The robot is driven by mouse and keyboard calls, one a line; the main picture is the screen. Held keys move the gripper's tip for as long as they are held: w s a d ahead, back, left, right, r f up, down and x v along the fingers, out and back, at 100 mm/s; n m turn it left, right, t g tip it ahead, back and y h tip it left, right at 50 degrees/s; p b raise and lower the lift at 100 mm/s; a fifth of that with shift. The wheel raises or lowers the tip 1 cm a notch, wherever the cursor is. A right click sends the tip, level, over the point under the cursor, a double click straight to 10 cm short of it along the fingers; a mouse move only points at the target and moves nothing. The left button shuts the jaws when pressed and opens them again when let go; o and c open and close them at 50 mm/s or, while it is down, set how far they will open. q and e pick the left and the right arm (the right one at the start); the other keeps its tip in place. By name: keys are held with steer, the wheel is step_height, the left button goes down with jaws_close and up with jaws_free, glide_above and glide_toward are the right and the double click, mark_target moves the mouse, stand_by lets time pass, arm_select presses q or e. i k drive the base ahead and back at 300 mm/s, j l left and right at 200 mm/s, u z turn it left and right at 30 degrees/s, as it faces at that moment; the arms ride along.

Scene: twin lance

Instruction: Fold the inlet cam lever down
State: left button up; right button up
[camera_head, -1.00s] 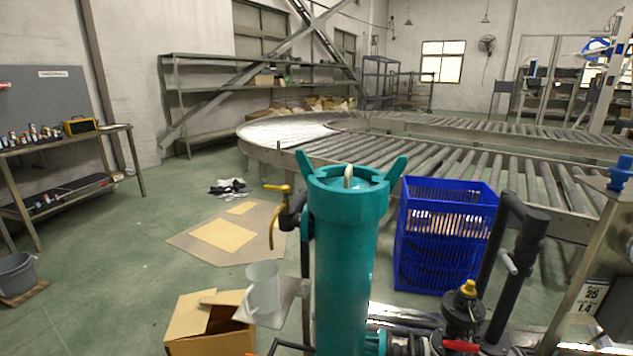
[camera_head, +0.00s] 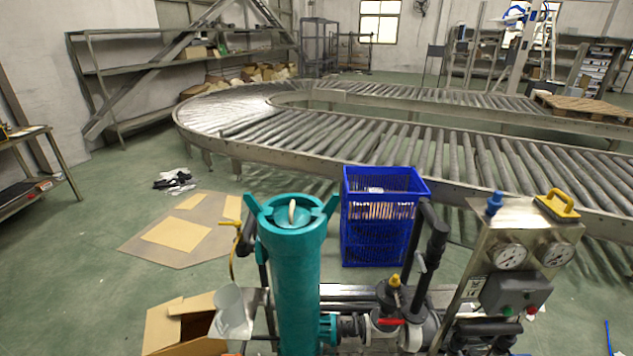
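A teal filter housing (camera_head: 297,270) stands upright in the lower middle of the head view. Right of it, a black bent hose or pipe (camera_head: 431,235) comes down to the pipework. A small grey lever (camera_head: 419,262) sticks out from the side of this black pipe; it may be the inlet cam lever, but I cannot be sure. Below it are a black valve body with a yellow cap (camera_head: 395,281) and a red handle (camera_head: 390,321). Neither of my grippers is in view.
A blue crate (camera_head: 378,245) stands behind the pipework. A gauge panel (camera_head: 515,240) with a yellow-handled tool on top stands at the right. A cardboard box (camera_head: 170,325) and a clear jug (camera_head: 230,310) are at lower left. A roller conveyor (camera_head: 450,150) runs behind.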

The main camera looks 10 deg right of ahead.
mark_target(398, 307)
steer(key=z, duration=1.1)
